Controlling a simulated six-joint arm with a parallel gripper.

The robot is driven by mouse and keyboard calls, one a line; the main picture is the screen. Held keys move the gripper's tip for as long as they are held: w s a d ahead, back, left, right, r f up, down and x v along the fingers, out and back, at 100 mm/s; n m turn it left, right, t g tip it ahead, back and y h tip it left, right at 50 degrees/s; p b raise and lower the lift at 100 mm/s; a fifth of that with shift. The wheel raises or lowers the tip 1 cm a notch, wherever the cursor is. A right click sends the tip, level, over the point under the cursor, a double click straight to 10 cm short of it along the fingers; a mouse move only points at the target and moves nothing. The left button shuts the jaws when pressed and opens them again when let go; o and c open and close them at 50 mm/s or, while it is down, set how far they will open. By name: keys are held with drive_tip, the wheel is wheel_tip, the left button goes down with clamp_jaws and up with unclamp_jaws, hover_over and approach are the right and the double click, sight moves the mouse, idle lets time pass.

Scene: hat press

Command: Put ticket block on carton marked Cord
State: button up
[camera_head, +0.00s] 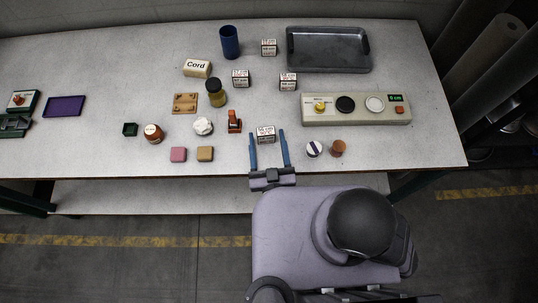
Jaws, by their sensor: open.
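The carton marked Cord (196,68) is a cream box with dark lettering, at the upper left of the table's middle. Several small white blocks with printed labels look like ticket blocks; the prints are too small to read surely. One ticket block (265,132) is at the table's front, between the tips of my gripper in the picture. My gripper (267,139) has two blue fingers spread apart and holds nothing. I cannot tell its height above the table. Other such blocks are near the blue cup (268,47), left of centre (241,77) and right of it (288,81).
A grey tray (291,48) and a control panel (330,114) are at the right. A yellow jar (216,97), a white lump (203,126) and an orange item (234,121) stand between the gripper and the carton. Pink (178,155) and tan (205,154) blocks lie front left.

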drive_tip(key=shift+s+d+f+b, duration=0.1)
drive_tip(key=shift+s+b, duration=0.55)
drive_tip(key=shift+s, duration=0.6)
drive_tip(key=shift+s+f+b, duration=0.1)
drive_tip(key=shift+s+b, duration=0.5)
drive_tip(key=shift+s, duration=0.65)
drive_tip(key=shift+s+d+r+b, duration=0.1)
drive_tip(key=shift+s+b, duration=0.05)
drive_tip(key=shift+s, duration=0.4)
drive_tip(key=shift+s+d+r+b, duration=0.1)
drive_tip(key=shift+s+b, duration=0.05)
drive_tip(key=shift+s, duration=0.35)
drive_tip(key=shift+o, duration=0.5)
drive_tip(key=f+b, duration=0.1)
drive_tip(key=b, duration=0.1)
drive_tip(key=shift+w+f+b, duration=0.1)
drive_tip(key=shift+f+b, duration=0.05)
drive_tip(key=shift+b, duration=0.25)
drive_tip(key=shift+w+r, duration=0.2)
drive_tip(key=shift+w+a+p, duration=0.15)
drive_tip(key=shift+w+p, duration=0.35)
drive_tip(key=shift+w, duration=0.35)
